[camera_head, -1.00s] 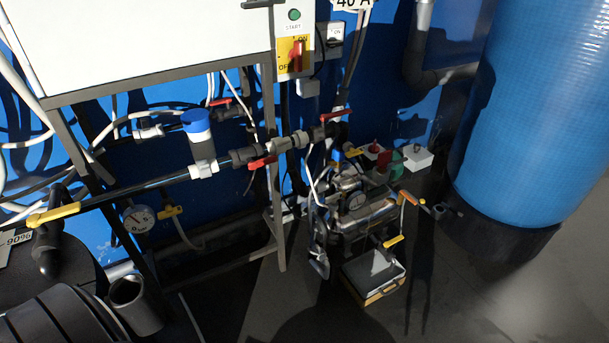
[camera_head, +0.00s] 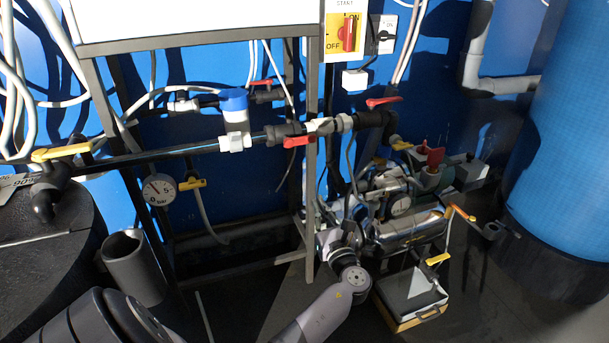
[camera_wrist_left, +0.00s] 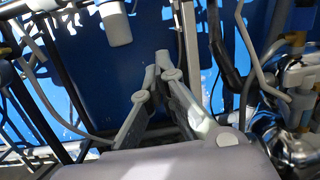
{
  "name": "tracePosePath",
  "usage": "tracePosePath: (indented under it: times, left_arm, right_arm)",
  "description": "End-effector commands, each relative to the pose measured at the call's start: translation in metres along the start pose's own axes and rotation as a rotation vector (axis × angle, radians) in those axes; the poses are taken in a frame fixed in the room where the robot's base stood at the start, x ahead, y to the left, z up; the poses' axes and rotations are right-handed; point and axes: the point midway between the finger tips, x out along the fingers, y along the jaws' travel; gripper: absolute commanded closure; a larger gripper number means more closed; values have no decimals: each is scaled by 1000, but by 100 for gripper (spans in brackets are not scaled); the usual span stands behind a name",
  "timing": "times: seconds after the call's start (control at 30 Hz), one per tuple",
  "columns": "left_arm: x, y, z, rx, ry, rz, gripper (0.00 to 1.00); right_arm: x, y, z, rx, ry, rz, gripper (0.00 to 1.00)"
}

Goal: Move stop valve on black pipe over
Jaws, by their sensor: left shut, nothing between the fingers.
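A black pipe (camera_head: 150,157) runs across the head view. On it are a yellow-handled valve (camera_head: 62,152) at the left, a red-handled valve (camera_head: 298,141) at the middle right and another red-handled valve (camera_head: 383,102) at its right end. Which one is the stop valve, I cannot tell. My left gripper (camera_head: 314,212) is below the middle red handle, apart from it, and shows small in the head view. In the left wrist view (camera_wrist_left: 160,62) its fingers are shut and empty, with the blue wall behind. My right gripper is out of view.
A pump (camera_head: 405,225) and a yellow-based box (camera_head: 412,293) stand right of my left arm. A gauge (camera_head: 160,190) hangs under the pipe. A large blue tank (camera_head: 570,150) stands at the right.

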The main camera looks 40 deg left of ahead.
Motion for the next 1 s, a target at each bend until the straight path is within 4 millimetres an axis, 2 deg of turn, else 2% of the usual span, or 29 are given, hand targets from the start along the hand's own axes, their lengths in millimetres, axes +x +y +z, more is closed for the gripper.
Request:
tracePosePath:
  times: [0.1,0.27,0.7,0.8,1.0]
  left_arm:
    - [4,4,24,41,-76,42,100]
    - [16,6,33,54,-93,51,100]
    - [104,10,39,51,-89,49,100]
    - [107,8,57,46,-89,47,100]
    - [110,8,75,50,-87,47,100]
  right_arm:
    - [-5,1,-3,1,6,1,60]
    - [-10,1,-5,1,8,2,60]
    - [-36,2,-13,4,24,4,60]
    - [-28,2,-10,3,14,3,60]
    - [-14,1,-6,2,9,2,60]
